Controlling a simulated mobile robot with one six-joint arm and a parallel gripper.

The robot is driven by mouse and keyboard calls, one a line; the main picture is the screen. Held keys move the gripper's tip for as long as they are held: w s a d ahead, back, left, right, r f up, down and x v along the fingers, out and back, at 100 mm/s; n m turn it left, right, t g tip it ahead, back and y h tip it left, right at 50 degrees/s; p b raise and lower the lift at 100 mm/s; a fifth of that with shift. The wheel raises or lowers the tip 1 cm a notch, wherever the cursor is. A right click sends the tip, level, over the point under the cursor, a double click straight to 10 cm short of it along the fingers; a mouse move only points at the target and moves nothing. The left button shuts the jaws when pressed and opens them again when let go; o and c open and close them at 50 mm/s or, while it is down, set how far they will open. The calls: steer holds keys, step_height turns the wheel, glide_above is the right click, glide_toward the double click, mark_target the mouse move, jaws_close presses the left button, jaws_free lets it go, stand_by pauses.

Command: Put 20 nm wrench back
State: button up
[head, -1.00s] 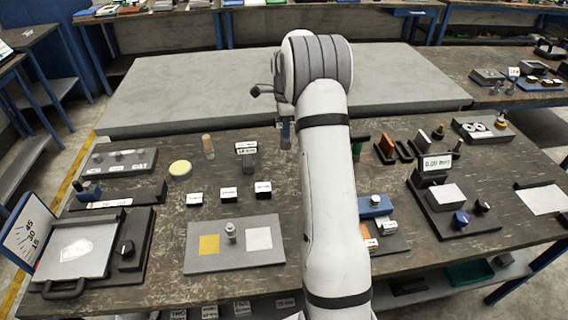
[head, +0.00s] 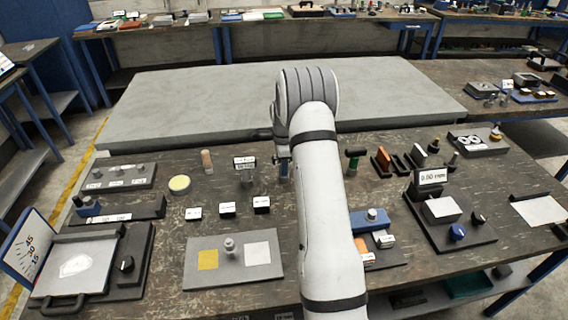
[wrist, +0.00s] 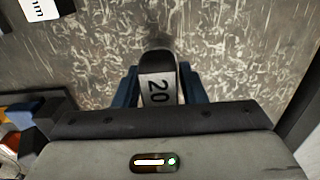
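The 20 nm wrench shows in the wrist view as a dark, rounded end with a pale label reading "20" (wrist: 157,88). It sits between the two blue fingers of my gripper (wrist: 158,95), which look closed against its sides. In the head view my gripper (head: 284,168) is low over the middle of the dark worktable, partly hidden by my arm. The wrench cannot be made out there. Whether its lower end touches the table cannot be told.
A grey pad (head: 235,260) lies in front.

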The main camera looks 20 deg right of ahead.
steer(key=shift+o, duration=1.4)
steer(key=shift+r, duration=0.1)
step_height(320, 180, up, 12)
steer(key=shift+f+b, duration=0.2)
steer(key=shift+b, duration=0.5)
steer(key=s+a+r+n+t, duration=0.1)
steer(key=s+a+r+n, duration=1)
steer(key=s, duration=0.4)
steer(key=s+a+n+t, duration=0.1)
steer(key=s+a+n, duration=0.2)
steer(key=s, duration=0.7)
steer(key=s+a+f+n+t, duration=0.1)
steer(key=s+a+n, duration=0.3)
steer(key=s+n, duration=0.3)
steer(key=shift+s+a+f, duration=0.2)
steer(key=shift+s+a, duration=0.1)
steer(key=shift+s, duration=1.5)
